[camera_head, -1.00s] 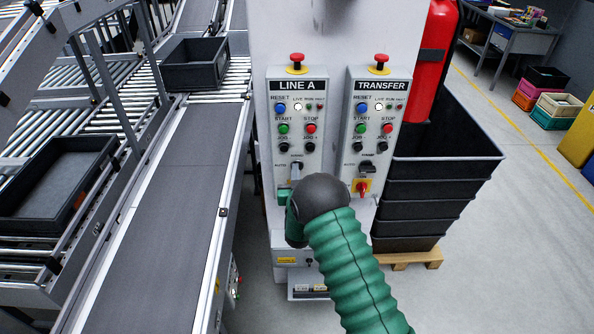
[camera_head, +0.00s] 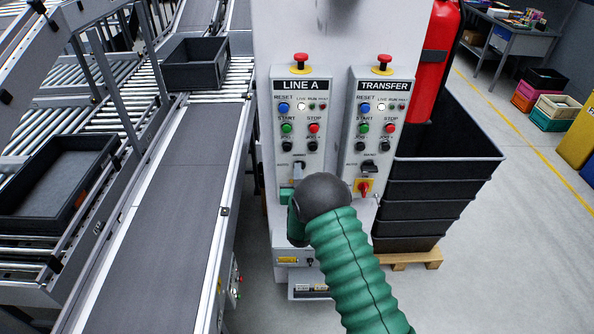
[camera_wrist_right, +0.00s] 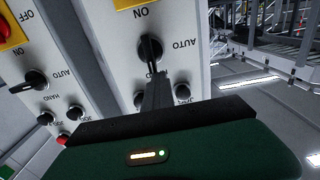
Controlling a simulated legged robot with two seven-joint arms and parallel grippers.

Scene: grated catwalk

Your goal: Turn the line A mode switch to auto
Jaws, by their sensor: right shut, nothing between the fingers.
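The LINE A panel (camera_head: 313,130) is the left of two grey control panels on a white cabinet. Its mode switch, a black knob (camera_wrist_right: 150,47), shows upside down in the right wrist view, with AUTO on its right and ON above. My right gripper (camera_wrist_right: 154,92) is shut and empty, its fingertips at the knob's lower edge; whether they touch it I cannot tell. The knob's exact setting is unclear. In the head view my dark wrist and green sleeve cover the panel's lower part. My left gripper is not in view.
The TRANSFER panel (camera_head: 378,125) stands close on the right, with its own black switch (camera_wrist_right: 35,80). Red stop buttons (camera_head: 300,59) top both panels. Stacked black crates (camera_head: 440,190) and a red cylinder (camera_head: 433,60) are to the right; a conveyor (camera_head: 165,215) runs on the left.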

